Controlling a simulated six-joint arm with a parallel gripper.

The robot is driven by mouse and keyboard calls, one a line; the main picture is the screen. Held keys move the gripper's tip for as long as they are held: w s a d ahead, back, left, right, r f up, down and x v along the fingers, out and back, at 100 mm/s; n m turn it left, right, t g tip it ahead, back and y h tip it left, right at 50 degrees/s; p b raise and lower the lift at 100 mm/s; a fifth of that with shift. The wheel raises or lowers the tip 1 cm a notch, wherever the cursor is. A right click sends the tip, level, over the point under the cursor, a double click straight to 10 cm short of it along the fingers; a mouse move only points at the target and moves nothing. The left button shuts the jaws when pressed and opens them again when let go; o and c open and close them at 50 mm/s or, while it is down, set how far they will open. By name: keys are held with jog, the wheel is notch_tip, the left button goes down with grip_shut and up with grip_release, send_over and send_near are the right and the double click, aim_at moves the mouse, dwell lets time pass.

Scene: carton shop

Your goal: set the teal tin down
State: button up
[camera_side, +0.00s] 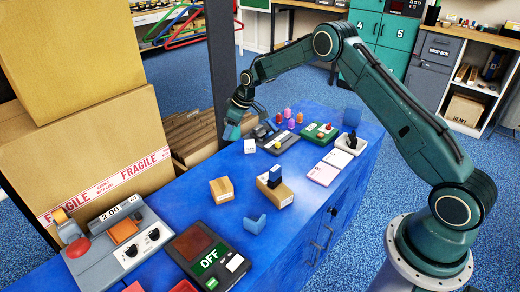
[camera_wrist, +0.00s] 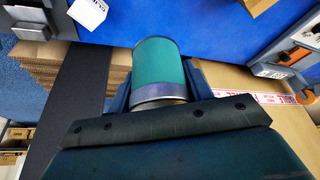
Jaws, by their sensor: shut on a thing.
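The teal tin (camera_wrist: 158,66) is a cylinder with a grey band at its near end. In the wrist view it sits between the jaws of my gripper (camera_wrist: 158,88), which is shut on it. In the side view my gripper (camera_side: 236,118) is by the far edge of the blue bench (camera_side: 190,195), with the tin (camera_side: 232,132) at its lower end, small and partly hidden by the jaws. In the wrist view the tin overlaps the bench edge. I cannot tell its height above the bench.
A small white box (camera_side: 250,146) stands right of the tin. A control panel (camera_side: 274,138) with colored pegs is beyond it. Blue bench top is bare around the small brown box (camera_side: 221,190).

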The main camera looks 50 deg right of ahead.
notch_tip(320, 180, down, 8)
jog(key=shift+f, duration=0.15)
jog(key=shift+f, duration=2.15)
jog(key=shift+f, duration=0.15)
jog(key=o, duration=1)
jog(key=shift+v, duration=6.15)
